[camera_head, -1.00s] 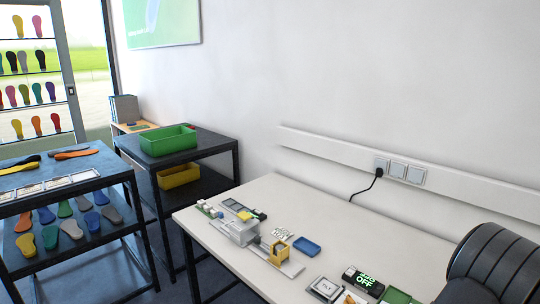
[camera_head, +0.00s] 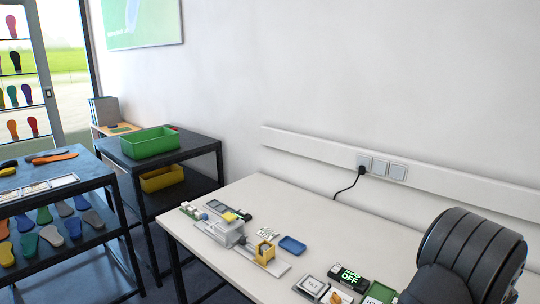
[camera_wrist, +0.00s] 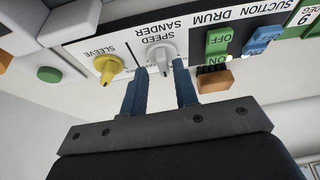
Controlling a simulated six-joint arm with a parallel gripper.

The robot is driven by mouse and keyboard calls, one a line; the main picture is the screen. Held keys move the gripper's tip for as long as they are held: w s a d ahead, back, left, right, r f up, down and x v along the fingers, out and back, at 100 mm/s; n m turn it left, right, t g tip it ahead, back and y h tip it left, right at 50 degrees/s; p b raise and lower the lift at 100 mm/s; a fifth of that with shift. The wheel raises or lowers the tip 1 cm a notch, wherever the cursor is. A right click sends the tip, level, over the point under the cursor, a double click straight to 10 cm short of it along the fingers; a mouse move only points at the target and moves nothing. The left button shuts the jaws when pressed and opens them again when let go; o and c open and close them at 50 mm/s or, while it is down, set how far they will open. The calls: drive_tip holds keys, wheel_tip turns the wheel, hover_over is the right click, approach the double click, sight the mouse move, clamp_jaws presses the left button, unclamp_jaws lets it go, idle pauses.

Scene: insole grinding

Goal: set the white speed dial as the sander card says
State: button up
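The white speed dial (camera_wrist: 161,57) sits on a white panel in the wrist view, under the upside-down words "SPEED" and "SANDER". Its pointer end faces down toward my gripper. My gripper (camera_wrist: 160,66) is open, with one blue finger to each side of the dial's lower part. I cannot tell whether the fingers touch it. I cannot make out a sander card with readable text. In the head view my gripper and the dial are not seen.
A yellow sleeve dial (camera_wrist: 107,68) is left of the white dial. Green (camera_wrist: 218,41) and blue (camera_wrist: 262,38) switches and an orange block (camera_wrist: 214,80) are to the right. In the head view, a machine (camera_head: 228,232) and small items stand on the white table (camera_head: 262,194).

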drive_tip(key=shift+r, duration=3)
drive_tip(key=shift+f, duration=0.1)
wheel_tip(320, 180, down, 7)
drive_tip(key=shift+n, duration=0.3)
